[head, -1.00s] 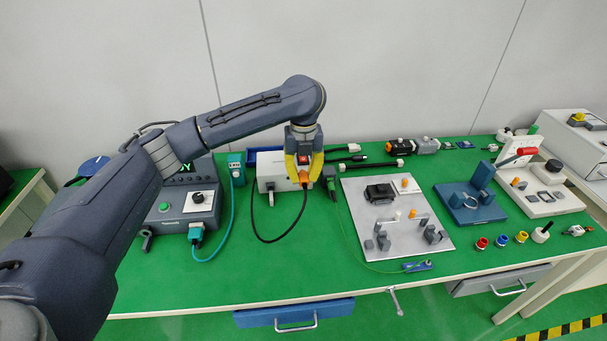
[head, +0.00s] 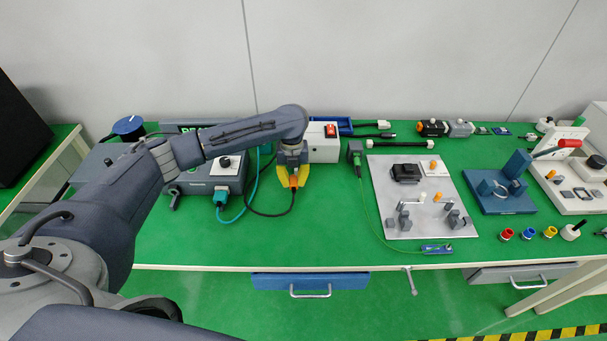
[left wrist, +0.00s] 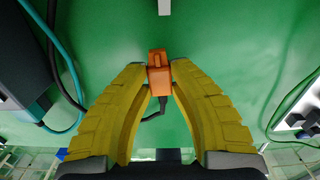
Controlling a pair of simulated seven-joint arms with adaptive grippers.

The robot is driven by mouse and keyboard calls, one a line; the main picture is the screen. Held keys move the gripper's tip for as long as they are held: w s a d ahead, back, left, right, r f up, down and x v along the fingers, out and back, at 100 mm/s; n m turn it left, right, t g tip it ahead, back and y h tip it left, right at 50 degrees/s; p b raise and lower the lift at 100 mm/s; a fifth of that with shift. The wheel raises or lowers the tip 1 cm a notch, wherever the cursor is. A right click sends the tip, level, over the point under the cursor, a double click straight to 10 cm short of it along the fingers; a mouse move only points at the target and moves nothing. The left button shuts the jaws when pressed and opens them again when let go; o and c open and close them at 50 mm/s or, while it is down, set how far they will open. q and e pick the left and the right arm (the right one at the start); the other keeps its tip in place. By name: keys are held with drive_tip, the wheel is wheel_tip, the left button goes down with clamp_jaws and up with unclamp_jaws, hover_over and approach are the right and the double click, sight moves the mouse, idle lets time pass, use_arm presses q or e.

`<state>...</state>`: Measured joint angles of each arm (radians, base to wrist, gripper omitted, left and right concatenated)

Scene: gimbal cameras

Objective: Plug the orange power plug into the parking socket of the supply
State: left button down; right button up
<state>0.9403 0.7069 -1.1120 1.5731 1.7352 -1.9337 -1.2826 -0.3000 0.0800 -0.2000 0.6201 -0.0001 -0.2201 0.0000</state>
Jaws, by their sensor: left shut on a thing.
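The orange power plug (head: 294,181) is between the yellow fingertips of my left gripper (head: 293,183), which is shut on it. In the left wrist view the plug (left wrist: 158,74) sits between both tips, its body pointing to the top of the picture. Its black cable (head: 268,214) loops over the green table. The plug is in front of the white box with the red switch (head: 322,143), which looks like the supply; it appears apart from the box. The arm hides part of the box, and I cannot make out the parking socket. My right gripper is not in view.
A grey unit with a black knob (head: 212,178) and a teal cable (head: 240,208) stands left of the gripper. A dark green-cabled connector (head: 355,153) and a metal plate (head: 410,222) are to the right. The table in front of the gripper is clear.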

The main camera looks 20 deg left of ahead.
sight(296, 170)
use_arm(q)
drive_tip(key=shift+w+d+m, duration=0.15)
drive_tip(key=shift+w+m, duration=0.15)
drive_tip(key=shift+w, duration=0.55)
drive_tip(key=shift+w+a, duration=0.55)
drive_tip(key=shift+w, duration=0.35)
drive_tip(key=shift+w, duration=0.1)
drive_tip(key=shift+w+a, duration=0.35)
drive_tip(key=shift+w, duration=0.4)
drive_tip(key=shift+w+a, duration=0.3)
drive_tip(key=shift+w, duration=0.45)
drive_tip(key=shift+w+a, duration=0.3)
drive_tip(key=shift+w, duration=0.25)
drive_tip(key=shift+w+a, duration=0.25)
drive_tip(key=shift+w, duration=0.3)
drive_tip(key=c, duration=1.3)
unclamp_jaws()
drive_tip(key=shift+o, duration=0.5)
